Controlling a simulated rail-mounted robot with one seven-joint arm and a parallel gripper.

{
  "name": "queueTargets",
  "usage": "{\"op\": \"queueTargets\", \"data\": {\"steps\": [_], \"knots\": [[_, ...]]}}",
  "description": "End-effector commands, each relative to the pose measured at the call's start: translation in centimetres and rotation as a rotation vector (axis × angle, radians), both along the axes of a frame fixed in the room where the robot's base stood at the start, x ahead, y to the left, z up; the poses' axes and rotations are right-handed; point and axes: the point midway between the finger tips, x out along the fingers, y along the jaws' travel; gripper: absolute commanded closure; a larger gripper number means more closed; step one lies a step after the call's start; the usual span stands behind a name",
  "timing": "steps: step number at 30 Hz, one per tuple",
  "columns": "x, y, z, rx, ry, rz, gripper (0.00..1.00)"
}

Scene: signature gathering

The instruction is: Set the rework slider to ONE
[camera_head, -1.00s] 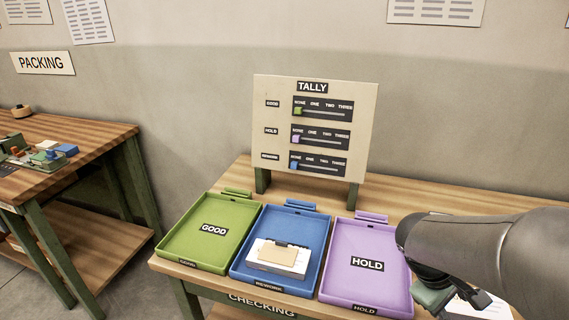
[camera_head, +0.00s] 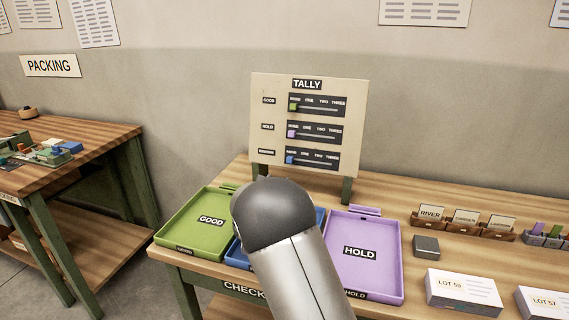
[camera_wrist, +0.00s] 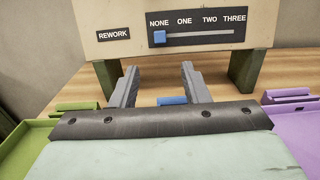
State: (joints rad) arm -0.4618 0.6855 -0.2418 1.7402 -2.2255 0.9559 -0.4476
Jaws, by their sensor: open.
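The tally board (camera_head: 309,90) stands upright at the back of the checking table, with three slider rows. The bottom rework slider has a blue knob (camera_head: 290,160) at the left end, at NONE. In the wrist view the blue knob (camera_wrist: 159,38) sits under NONE on the rework track (camera_wrist: 205,35), with ONE just to its right. My gripper (camera_wrist: 158,82) is open and empty, with its two fingers pointing at the board below the rework row, apart from the knob. In the head view my arm hides the gripper.
The green GOOD tray (camera_head: 185,232) and purple HOLD tray (camera_head: 385,270) flank the blue tray (camera_head: 231,257), which my arm mostly covers. White LOT boxes (camera_head: 462,290), a grey block (camera_head: 426,246) and card holders (camera_head: 465,226) stand to the right.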

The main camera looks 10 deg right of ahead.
Motion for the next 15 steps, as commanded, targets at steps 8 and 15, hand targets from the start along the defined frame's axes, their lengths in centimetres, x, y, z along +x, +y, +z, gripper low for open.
{"op": "queueTargets", "data": {"steps": [8, 15], "knots": [[5.6, -2.8, 0.1, 0.002, 0.0, -0.003, 0.58], [9.9, -4.8, 0.1, 0.003, -0.001, -0.003, 0.58]]}}
